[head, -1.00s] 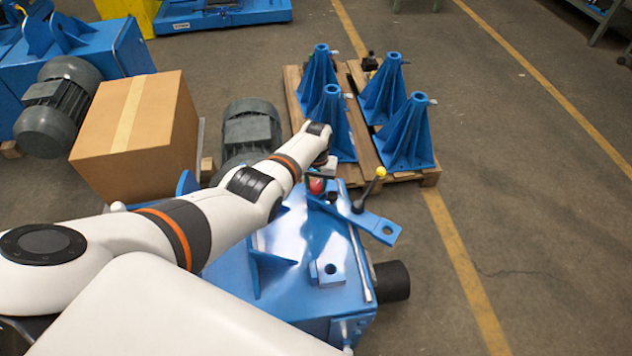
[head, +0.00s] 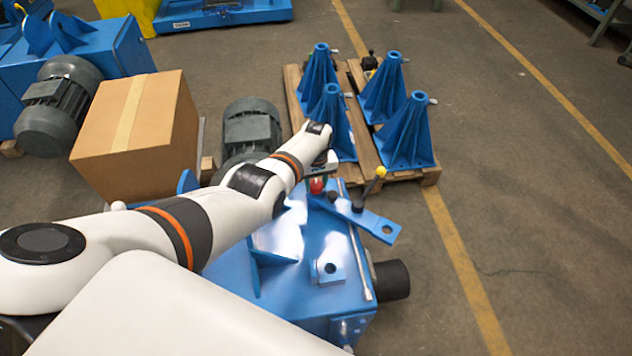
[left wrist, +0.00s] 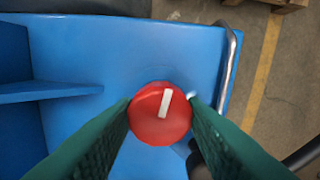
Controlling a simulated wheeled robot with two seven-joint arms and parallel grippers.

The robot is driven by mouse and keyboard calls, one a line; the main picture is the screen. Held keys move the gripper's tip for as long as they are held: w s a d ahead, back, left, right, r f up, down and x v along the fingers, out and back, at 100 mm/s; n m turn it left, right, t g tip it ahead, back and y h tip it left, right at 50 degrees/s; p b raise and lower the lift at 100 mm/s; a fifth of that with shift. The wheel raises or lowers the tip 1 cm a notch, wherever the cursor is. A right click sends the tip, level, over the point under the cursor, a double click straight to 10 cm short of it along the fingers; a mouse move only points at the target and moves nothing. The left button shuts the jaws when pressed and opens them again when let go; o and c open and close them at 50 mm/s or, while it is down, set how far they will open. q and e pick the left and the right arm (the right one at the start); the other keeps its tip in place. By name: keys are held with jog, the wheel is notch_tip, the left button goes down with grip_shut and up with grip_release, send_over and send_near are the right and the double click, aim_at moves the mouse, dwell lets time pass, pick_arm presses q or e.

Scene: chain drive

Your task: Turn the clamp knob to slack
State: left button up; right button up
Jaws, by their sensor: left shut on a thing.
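The clamp knob (left wrist: 155,122) is round and red with a white pointer bar. In the left wrist view the bar points up and slightly to the right. In the head view the knob (head: 316,187) stands on the blue machine (head: 345,262), near its far end. My left gripper (left wrist: 160,108) is shut on the knob, with one green finger on each side of it. In the head view my left gripper (head: 318,178) is partly hidden by the wrist. My right gripper is not in view.
A lever with a yellow ball (head: 381,172) and a blue arm plate (head: 376,224) sit just right of the knob. A metal rail (left wrist: 231,70) runs along the machine's edge. Blue stands on a pallet (head: 430,177), a cardboard box (head: 135,140) and a grey motor (head: 251,130) are around it.

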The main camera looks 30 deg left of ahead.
aim_at(316, 184)
pick_arm(q)
jog(key=o, duration=1)
jog(key=shift+c, duration=0.2)
jog(key=shift+r, duration=0.1)
jog(key=shift+r, duration=0.3)
notch_tip(316, 184, up, 4)
jog(key=p, duration=0.3)
jog(key=shift+r, duration=0.2)
notch_tip(316, 184, up, 7)
jog(key=shift+p, duration=0.4)
